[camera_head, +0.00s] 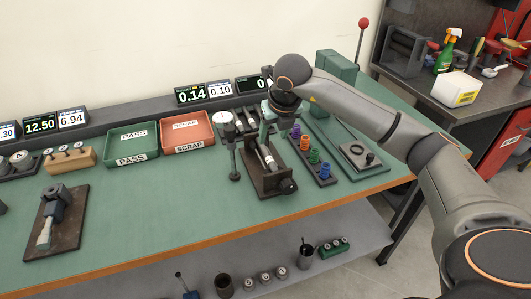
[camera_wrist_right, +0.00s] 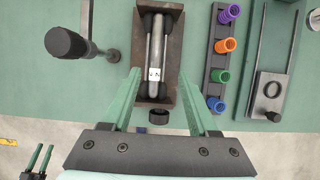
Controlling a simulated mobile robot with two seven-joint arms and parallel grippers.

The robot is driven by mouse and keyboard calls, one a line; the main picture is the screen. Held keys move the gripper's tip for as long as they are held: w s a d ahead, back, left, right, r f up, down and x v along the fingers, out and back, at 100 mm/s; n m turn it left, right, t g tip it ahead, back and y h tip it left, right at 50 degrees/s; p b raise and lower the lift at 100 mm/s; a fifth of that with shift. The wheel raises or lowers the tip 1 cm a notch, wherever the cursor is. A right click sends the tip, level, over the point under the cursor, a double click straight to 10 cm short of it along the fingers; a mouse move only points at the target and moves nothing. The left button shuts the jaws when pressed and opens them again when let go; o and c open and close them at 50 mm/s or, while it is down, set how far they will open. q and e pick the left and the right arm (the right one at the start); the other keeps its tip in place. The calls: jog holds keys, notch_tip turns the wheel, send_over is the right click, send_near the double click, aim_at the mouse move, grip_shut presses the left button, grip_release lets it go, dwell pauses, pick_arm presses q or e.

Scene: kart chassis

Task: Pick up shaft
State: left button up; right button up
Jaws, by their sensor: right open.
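The shaft (camera_wrist_right: 156,48) is a slim light-grey metal rod. It lies in a dark fixture (camera_wrist_right: 174,22) with a knob at its near end. In the head view the shaft (camera_head: 268,157) shows in the fixture (camera_head: 262,186) on the green bench. My right gripper (camera_wrist_right: 158,76) is open and empty, with its green fingers on either side of the shaft's near part, seen from above. In the head view the right gripper (camera_head: 268,122) hangs over the fixture's far end. My left gripper (camera_wrist_right: 44,148) shows small at the lower left of the right wrist view, its two fingers apart.
A dial gauge stand (camera_head: 232,155) stands close left of the fixture. The green PASS tray (camera_head: 132,143) and red SCRAP tray (camera_head: 187,131) lie to the left.

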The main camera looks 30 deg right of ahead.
aim_at(266, 152)
jog(key=x, duration=0.5)
jog(key=p+x, duration=0.1)
jog(key=x, duration=0.1)
jog(key=shift+w+a+f, duration=0.1)
jog(key=shift+a+f, duration=0.25)
jog(key=shift+f, duration=0.05)
grip_shut()
jog(key=shift+r, duration=0.1)
dwell(1.0)
